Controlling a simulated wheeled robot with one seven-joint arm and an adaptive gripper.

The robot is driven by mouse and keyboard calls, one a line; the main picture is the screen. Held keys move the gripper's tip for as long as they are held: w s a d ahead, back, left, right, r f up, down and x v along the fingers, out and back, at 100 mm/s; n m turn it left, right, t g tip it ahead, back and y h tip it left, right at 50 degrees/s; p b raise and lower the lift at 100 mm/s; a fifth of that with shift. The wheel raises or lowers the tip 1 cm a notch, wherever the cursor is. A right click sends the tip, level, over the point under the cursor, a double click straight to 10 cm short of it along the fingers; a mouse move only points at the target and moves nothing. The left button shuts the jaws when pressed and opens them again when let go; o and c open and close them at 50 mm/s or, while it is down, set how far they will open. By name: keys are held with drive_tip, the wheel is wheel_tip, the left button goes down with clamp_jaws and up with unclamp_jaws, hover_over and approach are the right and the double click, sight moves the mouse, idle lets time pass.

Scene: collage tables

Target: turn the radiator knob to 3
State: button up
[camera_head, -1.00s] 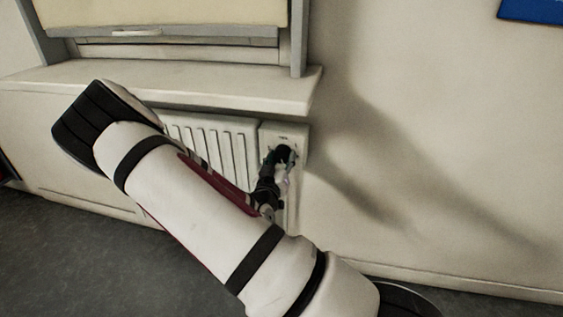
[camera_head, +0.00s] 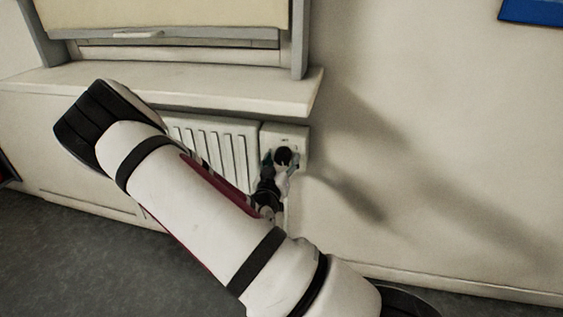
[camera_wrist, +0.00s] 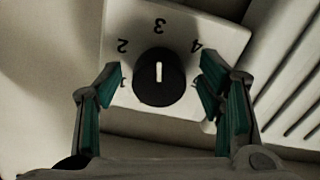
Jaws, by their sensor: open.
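The radiator knob (camera_wrist: 158,88) is round and black, on a white plate (camera_wrist: 185,18) with dark numbers. In the wrist view its white line lines up with the 3, with 2 and 4 to either side. The knob also shows in the head view (camera_head: 284,155) at the radiator's right end. My gripper (camera_wrist: 160,68) is open, its green-padded fingers on either side of the knob with gaps between. In the head view my gripper (camera_head: 280,165) is just below and around the knob. The lower numbers are partly hidden by the fingers.
The ribbed white radiator (camera_head: 220,140) is left of the knob, partly behind my arm. A window sill (camera_head: 230,88) juts out above it. The wall (camera_head: 430,150) to the right is bare apart from a blue panel (camera_head: 535,10) high up.

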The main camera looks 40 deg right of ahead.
drive_tip(key=v, duration=1.2)
